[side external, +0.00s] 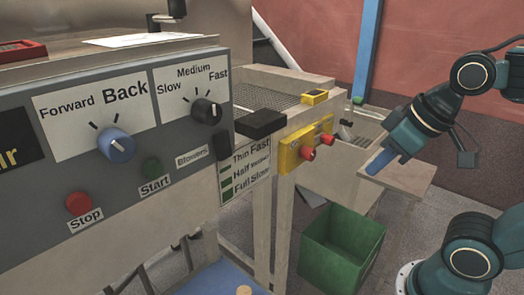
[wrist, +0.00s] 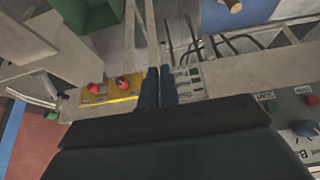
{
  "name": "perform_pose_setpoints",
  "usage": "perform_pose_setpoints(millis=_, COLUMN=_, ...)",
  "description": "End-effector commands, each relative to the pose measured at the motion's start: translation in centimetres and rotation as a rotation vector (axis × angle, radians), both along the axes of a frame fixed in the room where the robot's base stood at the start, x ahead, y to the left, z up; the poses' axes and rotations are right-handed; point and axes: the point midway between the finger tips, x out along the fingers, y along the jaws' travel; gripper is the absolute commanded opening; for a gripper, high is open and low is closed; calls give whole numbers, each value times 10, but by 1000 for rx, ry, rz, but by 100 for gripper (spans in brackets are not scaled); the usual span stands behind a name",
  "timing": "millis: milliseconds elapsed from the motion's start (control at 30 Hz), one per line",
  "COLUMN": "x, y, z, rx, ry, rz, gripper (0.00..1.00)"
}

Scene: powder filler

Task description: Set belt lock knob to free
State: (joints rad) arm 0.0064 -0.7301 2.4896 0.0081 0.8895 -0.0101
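Two red knobs sit on a yellow plate on the wooden frame, a nearer one (side external: 308,153) and a farther one (side external: 326,139). They also show in the wrist view, one at the left (wrist: 95,88) and one nearer the fingers (wrist: 123,82). I cannot read which is the belt lock knob or how it is turned. My gripper (side external: 374,168) is right of the plate in the side view, apart from both knobs, pointing down and left. In the wrist view its two dark fingers (wrist: 159,88) lie close together with nothing between them.
The grey control panel (side external: 190,140) with a blue knob (side external: 116,144) and a black knob (side external: 207,111) stands at the left. A black block (side external: 261,123) juts out beside the yellow plate. A green bin (side external: 342,243) stands below on the floor. A wooden board (side external: 412,178) lies under my gripper.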

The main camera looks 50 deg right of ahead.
Motion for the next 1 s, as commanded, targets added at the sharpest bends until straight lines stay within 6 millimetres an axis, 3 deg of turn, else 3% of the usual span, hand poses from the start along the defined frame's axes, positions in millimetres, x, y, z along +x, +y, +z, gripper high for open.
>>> perform_pose_setpoints(millis=167, x=21, y=-10, z=4, rx=-21, ry=2, rz=-22, gripper=0)
perform_pose_setpoints(millis=467, x=81, y=-48, z=7, rx=-99, ry=6, rz=-79, gripper=0)
perform_pose_setpoints(millis=767, x=141, y=-100, z=-5, rx=-199, ry=23, rz=-132, gripper=0)
perform_pose_setpoints(millis=1000, x=182, y=-148, z=-25, rx=-290, ry=53, rz=-164, gripper=0)
